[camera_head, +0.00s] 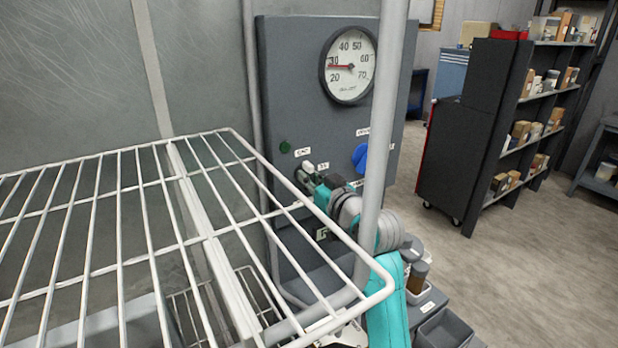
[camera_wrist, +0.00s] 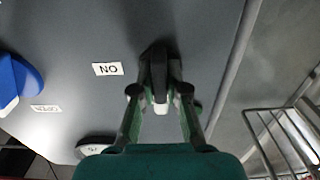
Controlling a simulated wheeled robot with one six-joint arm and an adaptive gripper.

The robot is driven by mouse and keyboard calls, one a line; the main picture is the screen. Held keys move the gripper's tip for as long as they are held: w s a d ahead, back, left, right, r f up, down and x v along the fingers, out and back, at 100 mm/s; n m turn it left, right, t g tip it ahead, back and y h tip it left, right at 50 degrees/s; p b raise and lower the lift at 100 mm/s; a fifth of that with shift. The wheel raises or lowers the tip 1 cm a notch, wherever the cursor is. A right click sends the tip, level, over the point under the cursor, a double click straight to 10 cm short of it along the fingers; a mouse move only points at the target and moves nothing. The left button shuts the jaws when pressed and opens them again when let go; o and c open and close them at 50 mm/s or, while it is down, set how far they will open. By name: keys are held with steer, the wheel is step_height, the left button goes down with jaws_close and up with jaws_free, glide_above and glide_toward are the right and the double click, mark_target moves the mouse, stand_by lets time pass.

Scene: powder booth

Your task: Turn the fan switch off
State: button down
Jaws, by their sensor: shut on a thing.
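The fan switch (camera_wrist: 157,62) shows in the wrist view as a dark lever on the grey panel (camera_wrist: 100,30), near an upside-down ON label (camera_wrist: 108,69). My gripper (camera_wrist: 160,92) has its two fingers on either side of the lever and is shut on it. In the head view my gripper (camera_head: 309,178) is at the panel (camera_head: 300,80), below the gauge. The switch is mostly hidden there behind my fingers. I cannot tell its exact setting.
The panel carries a round gauge (camera_head: 348,65), a green button (camera_head: 285,147) and a blue knob (camera_head: 360,157). A white wire rack (camera_head: 120,260) and a grey upright post (camera_head: 383,110) stand in front. Shelves (camera_head: 540,110) are at the right, with open floor between.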

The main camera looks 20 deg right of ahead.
steer(key=shift+f, duration=0.1)
stand_by(0.4)
steer(key=c, duration=1.2)
jaws_free()
steer(key=v, duration=1.2)
